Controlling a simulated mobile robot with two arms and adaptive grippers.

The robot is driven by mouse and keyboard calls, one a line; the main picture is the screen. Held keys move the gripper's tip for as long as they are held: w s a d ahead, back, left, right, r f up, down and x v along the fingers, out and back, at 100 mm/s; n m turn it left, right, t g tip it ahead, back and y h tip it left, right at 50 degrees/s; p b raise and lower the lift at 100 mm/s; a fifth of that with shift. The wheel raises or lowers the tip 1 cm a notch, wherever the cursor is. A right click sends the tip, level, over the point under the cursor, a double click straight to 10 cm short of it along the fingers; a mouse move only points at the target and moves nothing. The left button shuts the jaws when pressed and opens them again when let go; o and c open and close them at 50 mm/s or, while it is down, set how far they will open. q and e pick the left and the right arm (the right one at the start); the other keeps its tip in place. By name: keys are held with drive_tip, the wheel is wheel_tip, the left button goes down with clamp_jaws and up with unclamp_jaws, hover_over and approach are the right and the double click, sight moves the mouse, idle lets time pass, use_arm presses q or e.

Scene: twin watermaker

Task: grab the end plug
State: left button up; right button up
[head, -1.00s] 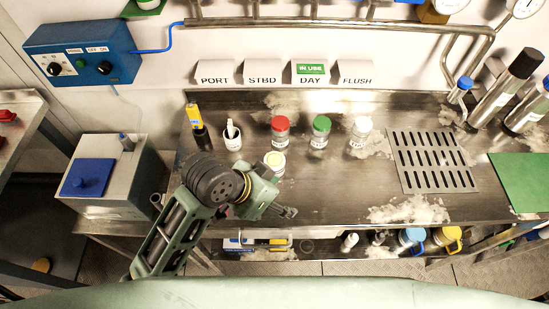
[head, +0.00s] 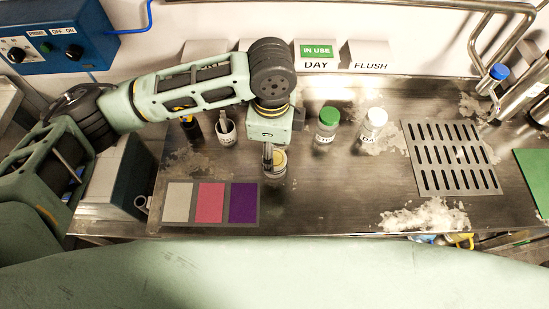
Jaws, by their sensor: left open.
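I cannot pick out an end plug for certain in the head view. My left gripper (head: 268,165) comes down from the left arm over the steel bench (head: 330,205). It is open and points down right beside a small round jar with a cream top (head: 279,158), partly covering it. I cannot tell whether the fingers touch the jar. Metal cylinders (head: 520,92) lean at the right edge, cut off by the frame. My right gripper is out of view.
A green-capped bottle (head: 327,124) and a white-capped bottle (head: 373,124) stand right of the gripper. A cup (head: 226,132) stands left. A three-colour card (head: 210,204) lies in front. A slotted drain plate (head: 450,158) and white crust (head: 428,216) lie to the right.

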use_arm(q)
drive_tip(key=f, duration=0.1)
drive_tip(key=f+p, duration=0.1)
drive_tip(key=f, duration=0.3)
drive_tip(key=shift+s+d+f+p, duration=0.2)
drive_tip(key=shift+s+f+p, duration=0.05)
drive_tip(key=shift+p, duration=0.15)
drive_tip(key=shift+f, duration=0.3)
drive_tip(key=shift+c, duration=0.3)
drive_tip(key=c, duration=1.1)
drive_tip(key=shift+c, duration=0.8)
